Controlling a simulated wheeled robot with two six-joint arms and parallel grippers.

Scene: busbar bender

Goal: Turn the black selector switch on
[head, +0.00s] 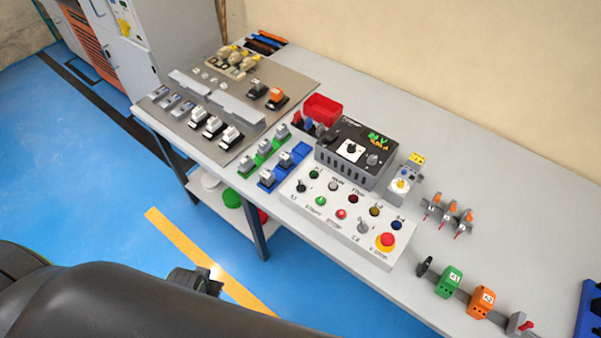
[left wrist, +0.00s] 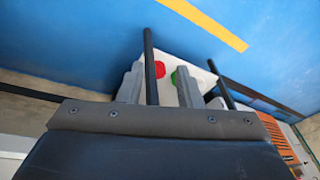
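The white control panel (head: 345,222) lies on the table with several coloured buttons and a red mushroom button. A small black selector switch (head: 301,187) sits at its left end; its exact lever angle is too small to tell. A grey selector (head: 363,227) is further right on the panel. My left gripper (head: 205,280) is low at the bottom of the head view, in front of the table and well apart from the panel. In the left wrist view its two grey fingers (left wrist: 160,90) stand apart with nothing between them. My right gripper is out of view.
A black power unit (head: 350,152) stands behind the panel. Green and blue terminal parts (head: 265,158) and a grey component board (head: 215,105) are to the left. A rail with green and orange modules (head: 465,295) is at the right. Blue floor lies open before the table.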

